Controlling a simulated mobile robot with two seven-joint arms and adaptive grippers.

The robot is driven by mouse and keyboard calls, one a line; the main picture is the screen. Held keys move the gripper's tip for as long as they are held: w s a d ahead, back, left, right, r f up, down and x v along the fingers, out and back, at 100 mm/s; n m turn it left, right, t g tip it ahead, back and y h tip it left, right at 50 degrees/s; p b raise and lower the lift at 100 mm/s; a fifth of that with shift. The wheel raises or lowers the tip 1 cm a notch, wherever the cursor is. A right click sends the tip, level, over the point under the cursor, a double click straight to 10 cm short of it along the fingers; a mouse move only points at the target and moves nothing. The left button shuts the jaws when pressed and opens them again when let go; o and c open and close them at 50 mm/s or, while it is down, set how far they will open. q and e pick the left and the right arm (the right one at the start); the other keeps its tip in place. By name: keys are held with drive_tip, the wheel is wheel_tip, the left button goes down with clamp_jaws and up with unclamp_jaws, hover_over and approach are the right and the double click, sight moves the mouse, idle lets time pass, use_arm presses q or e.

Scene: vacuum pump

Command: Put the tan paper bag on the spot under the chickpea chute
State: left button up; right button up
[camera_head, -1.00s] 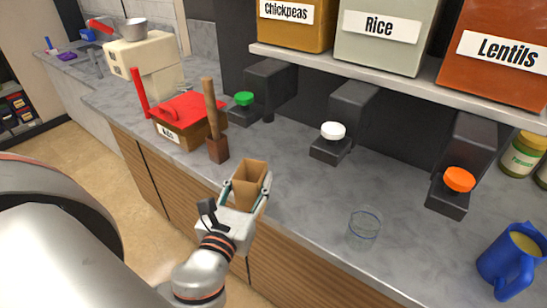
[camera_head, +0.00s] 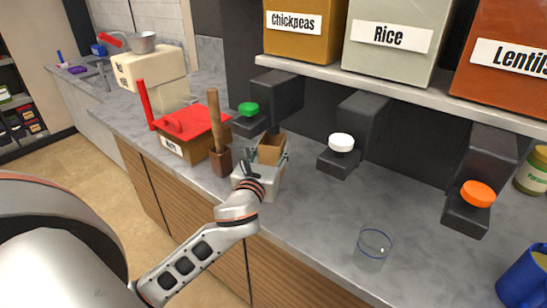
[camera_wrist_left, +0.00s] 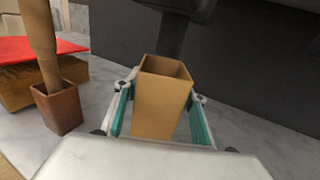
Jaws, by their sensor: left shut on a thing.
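The tan paper bag (camera_head: 271,150) is upright and open at the top, between the fingers of my left gripper (camera_head: 270,158). The gripper is shut on it, and the left wrist view shows the bag (camera_wrist_left: 162,100) between the two teal-padded fingers. The chickpea chute (camera_head: 276,90), dark with a green knob (camera_head: 249,109), hangs under the yellow Chickpeas box (camera_head: 303,27). The bag is close to this chute, in front of and below it. The spot under the chute is hidden, and I cannot tell whether the bag touches the counter. My right gripper is not in view.
A brown pot with a wooden pestle (camera_head: 214,125) stands just left of the gripper, beside a red-lidded box (camera_head: 195,127). The rice chute (camera_head: 360,122) with a white knob is to the right. A clear glass (camera_head: 373,247) stands on the grey counter (camera_head: 310,210).

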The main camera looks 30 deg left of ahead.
use_arm(q)
drive_tip(key=shift+w+a, duration=0.2)
drive_tip(key=shift+w, duration=0.3)
wheel_tip(320, 180, down, 3)
drive_tip(key=shift+f+b, duration=0.1)
drive_tip(key=shift+b, duration=0.5)
drive_tip(key=shift+f, duration=0.25)
drive_tip(key=shift+r, duration=0.1)
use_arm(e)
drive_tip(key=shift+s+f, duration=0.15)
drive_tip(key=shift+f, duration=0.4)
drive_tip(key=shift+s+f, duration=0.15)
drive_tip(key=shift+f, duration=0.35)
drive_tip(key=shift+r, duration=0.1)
use_arm(q)
drive_tip(key=o, duration=1.1)
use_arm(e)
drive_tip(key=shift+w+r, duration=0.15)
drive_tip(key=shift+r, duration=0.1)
